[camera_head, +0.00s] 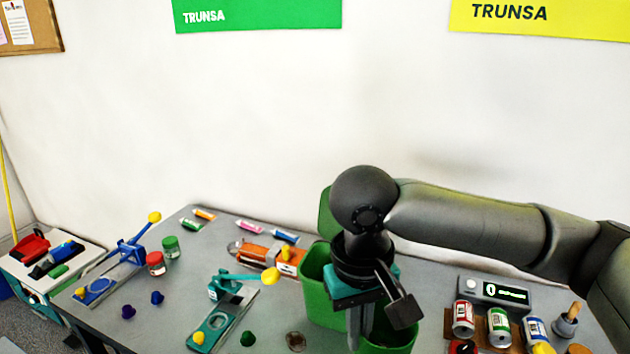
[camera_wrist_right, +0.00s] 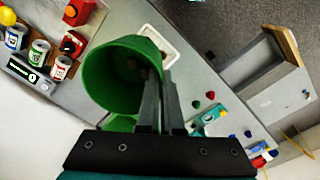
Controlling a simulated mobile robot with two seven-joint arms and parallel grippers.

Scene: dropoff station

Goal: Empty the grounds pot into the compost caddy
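The green grounds pot (camera_head: 402,346) shows at the bottom of the head view. In the right wrist view the pot (camera_wrist_right: 103,75) shows its open mouth, with dark brown lumps inside. The green compost caddy (camera_head: 318,290) stands beside it to the left, lid (camera_head: 326,212) raised at the back. My right gripper (camera_head: 360,340) points down at the pot's left side. In the right wrist view its fingers (camera_wrist_right: 161,85) are close together at the rim and look shut on the wall; their tips are partly hidden. My left gripper is out of view.
A white tray (camera_wrist_right: 171,50) lies near the pot. Several cans (camera_head: 499,327) and a grey display box (camera_head: 493,291) stand at the right. A teal lever tool (camera_head: 222,318) and an orange tool (camera_head: 262,255) lie left of the caddy. The table's left-front part holds small caps.

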